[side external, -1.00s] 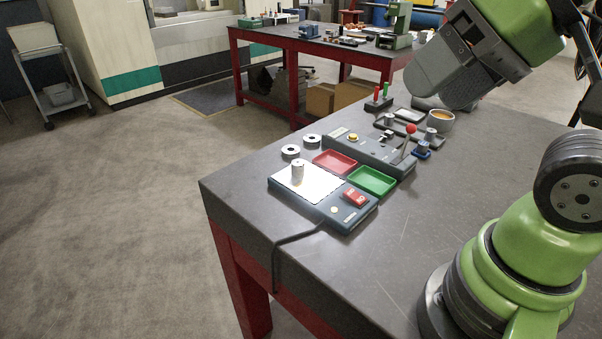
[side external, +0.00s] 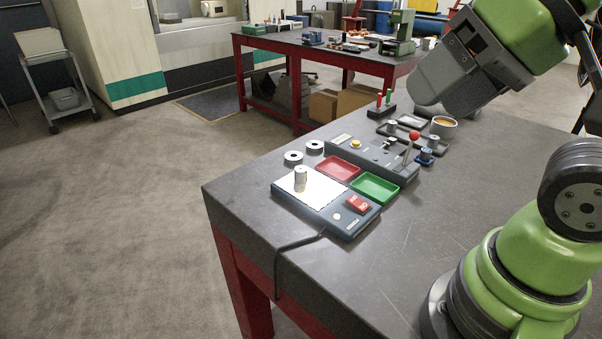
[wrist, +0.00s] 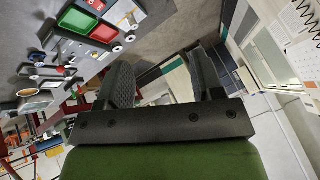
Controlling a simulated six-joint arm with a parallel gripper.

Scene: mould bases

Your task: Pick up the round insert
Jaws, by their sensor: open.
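A small pale grey upright cylinder, which looks like the round insert (side external: 300,178), stands on the bright panel of a light box (side external: 345,222) in the side view. Two grey rings (side external: 293,158) lie on the table behind that box. I cannot tell for certain which part the name means. My gripper (side external: 432,100) is high over the back right of the table, well away from the cylinder. In the wrist view my gripper (wrist: 165,80) has its two dark fingers apart, with nothing between them.
A red tray (side external: 337,169) and a green tray (side external: 374,189) lie beside the light box. Behind them stands a control box with a red-knobbed lever (side external: 414,136). A cup (side external: 443,127) and small parts stand further back. The front right tabletop (side external: 410,250) is clear.

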